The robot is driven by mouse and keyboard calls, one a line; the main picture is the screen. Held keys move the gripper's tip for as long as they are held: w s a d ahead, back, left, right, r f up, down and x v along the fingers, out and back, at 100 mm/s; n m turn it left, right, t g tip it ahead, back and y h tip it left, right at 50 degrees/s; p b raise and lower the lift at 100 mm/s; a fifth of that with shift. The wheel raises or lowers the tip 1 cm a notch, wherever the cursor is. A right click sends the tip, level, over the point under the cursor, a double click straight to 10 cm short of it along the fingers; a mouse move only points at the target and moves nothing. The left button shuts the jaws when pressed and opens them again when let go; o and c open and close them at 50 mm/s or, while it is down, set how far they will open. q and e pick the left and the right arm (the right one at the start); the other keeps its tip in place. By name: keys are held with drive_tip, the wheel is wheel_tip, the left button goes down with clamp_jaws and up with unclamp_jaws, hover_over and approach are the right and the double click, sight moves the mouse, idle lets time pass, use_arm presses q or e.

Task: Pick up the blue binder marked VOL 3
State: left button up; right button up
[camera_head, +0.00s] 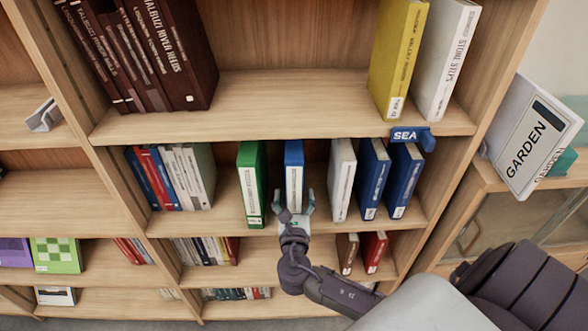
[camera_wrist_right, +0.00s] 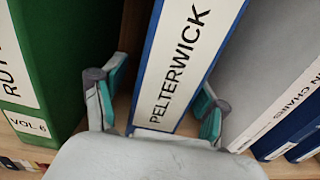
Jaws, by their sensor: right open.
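A blue binder (camera_head: 294,162) with a white spine label stands upright on the middle shelf. In the right wrist view its spine (camera_wrist_right: 176,75) reads PELTERWICK; the lower end of the spine is hidden by my gripper, so no volume number shows. My right gripper (camera_head: 293,205) is open in front of it, with one finger on each side of the spine. Two more blue binders, one (camera_head: 372,178) left of the other (camera_head: 404,180), stand farther right; their volume marks are too small to read. My left gripper is not in view.
A green binder (camera_head: 251,182) marked VOL 6 stands close on the left, a grey-white binder (camera_head: 342,178) on the right. A blue SEA sign (camera_head: 408,136) sits on the shelf edge above. Yellow (camera_head: 397,58) and white (camera_head: 445,60) binders stand on the upper shelf.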

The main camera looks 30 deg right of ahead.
drive_tip(key=shift+w+d, duration=0.4)
drive_tip(key=shift+w, duration=0.15)
clamp_jaws()
drive_tip(key=shift+r, duration=0.1)
